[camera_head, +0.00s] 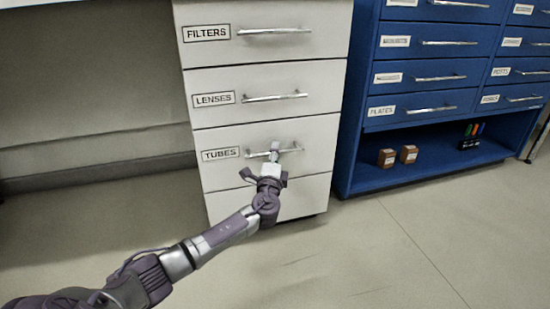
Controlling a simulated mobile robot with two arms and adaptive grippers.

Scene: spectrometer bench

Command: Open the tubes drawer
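The tubes drawer (318,140) is the third front down in a white cabinet, with a "TUBES" label at its left. It looks flush with the fronts above it. Its silver bar handle (292,150) runs across the middle. My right gripper is not in view.
Drawers labelled filters (300,20) and lenses (310,80) sit above. A blue cabinet (347,140) stands close at the right, with small brown boxes (387,158) on its open bottom shelf. The floor (370,250) in front is clear.

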